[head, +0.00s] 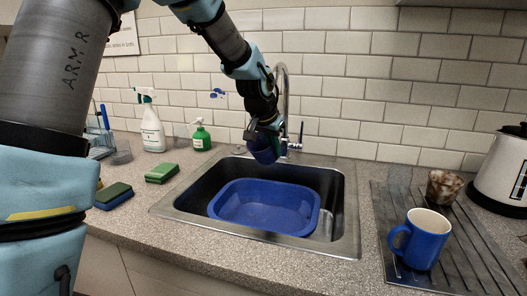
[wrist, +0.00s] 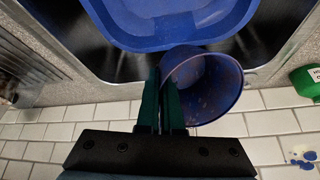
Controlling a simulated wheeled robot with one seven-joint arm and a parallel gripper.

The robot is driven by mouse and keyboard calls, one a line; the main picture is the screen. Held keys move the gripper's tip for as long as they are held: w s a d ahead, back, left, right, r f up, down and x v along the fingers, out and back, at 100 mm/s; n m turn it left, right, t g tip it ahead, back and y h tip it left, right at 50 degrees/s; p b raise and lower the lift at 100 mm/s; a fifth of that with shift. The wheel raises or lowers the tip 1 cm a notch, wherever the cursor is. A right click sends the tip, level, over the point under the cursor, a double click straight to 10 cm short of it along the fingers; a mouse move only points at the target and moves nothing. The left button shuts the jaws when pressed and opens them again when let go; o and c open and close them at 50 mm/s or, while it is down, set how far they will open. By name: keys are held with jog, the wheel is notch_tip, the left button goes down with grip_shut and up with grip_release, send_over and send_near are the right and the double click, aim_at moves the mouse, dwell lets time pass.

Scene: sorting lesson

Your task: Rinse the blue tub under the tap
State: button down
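A small blue tub (head: 262,152) hangs from my gripper (head: 264,127) above the back of the sink, just left of the tap (head: 283,85). In the wrist view the tub (wrist: 212,85) has brown specks on its wall, and its open mouth shows. The green fingers of my gripper (wrist: 160,103) are closed together with the tub's wall at them. A larger blue basin (head: 265,206) stands in the sink (head: 340,205) below; it shows at the top of the wrist view (wrist: 180,30). I cannot see any water running from the tap.
A ribbed drainer (head: 455,255) at right bears a blue mug (head: 425,242) and a brown-stained glass (head: 443,187). A kettle (head: 503,170) stands behind. At left are a spray bottle (head: 151,128), a green soap bottle (head: 200,138) and sponges (head: 161,173). The tiled wall (head: 350,100) is close behind.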

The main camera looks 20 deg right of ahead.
dwell(0.4)
jog(key=shift+w+a, duration=0.15)
jog(key=shift+w, duration=0.3)
jog(key=s+a+p, duration=0.1)
jog(key=s+a, duration=0.1)
jog(key=a, duration=0.5)
jog(key=shift+s+a, duration=0.3)
dwell(0.4)
dwell(1.1)
jog(key=s+a+r+p, duration=0.1)
jog(key=a+r+p, duration=0.3)
jog(key=p, duration=0.2)
jog(key=shift+s+a, duration=0.3)
jog(key=shift+a, duration=0.05)
jog(key=shift+a, duration=0.1)
dwell(0.5)
